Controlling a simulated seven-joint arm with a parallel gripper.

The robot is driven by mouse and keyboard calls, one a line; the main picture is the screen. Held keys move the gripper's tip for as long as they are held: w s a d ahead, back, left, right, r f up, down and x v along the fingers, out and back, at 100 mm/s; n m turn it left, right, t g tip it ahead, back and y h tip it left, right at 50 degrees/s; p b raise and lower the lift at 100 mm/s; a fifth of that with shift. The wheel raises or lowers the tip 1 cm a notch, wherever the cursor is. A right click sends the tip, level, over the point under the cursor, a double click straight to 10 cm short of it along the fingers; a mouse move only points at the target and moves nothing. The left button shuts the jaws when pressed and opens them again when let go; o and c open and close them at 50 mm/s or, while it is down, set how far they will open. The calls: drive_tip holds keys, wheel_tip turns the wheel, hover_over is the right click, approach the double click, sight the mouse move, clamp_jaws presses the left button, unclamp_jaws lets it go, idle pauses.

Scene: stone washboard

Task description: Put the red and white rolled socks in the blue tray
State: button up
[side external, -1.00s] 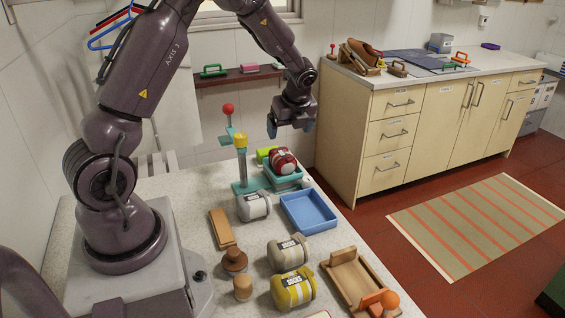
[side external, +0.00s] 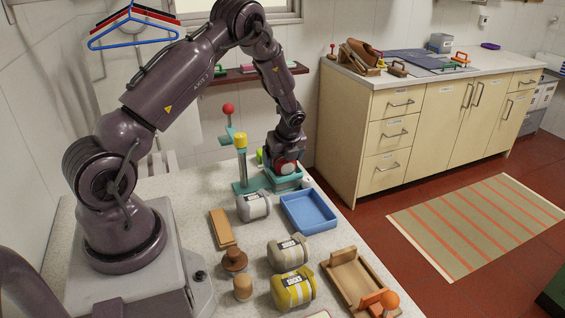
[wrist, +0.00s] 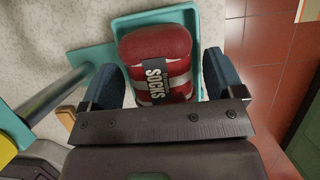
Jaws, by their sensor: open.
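The red and white rolled socks (wrist: 157,62), with a dark label reading "SOCKS", lie on a teal tray-like stand in the wrist view. They also show in the side view (side external: 285,167), partly hidden by my gripper. My gripper (wrist: 165,80) is open, with one blue finger on each side of the socks. A small gap shows beside the fingers. The blue tray (side external: 309,211) is empty on the counter, in front of the teal stand.
The teal stand (side external: 288,184) has a post with a yellow part and red ball (side external: 229,109) close to my arm. Grey rolled socks (side external: 253,206) sit left of the blue tray. More grey socks (side external: 288,251), yellow socks (side external: 293,289) and wooden items (side external: 355,280) lie nearer the camera.

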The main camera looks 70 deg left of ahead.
drive_tip(key=shift+c, duration=0.4)
drive_tip(key=c, duration=1.1)
drive_tip(key=shift+o, duration=0.2)
drive_tip(key=shift+r, duration=0.1)
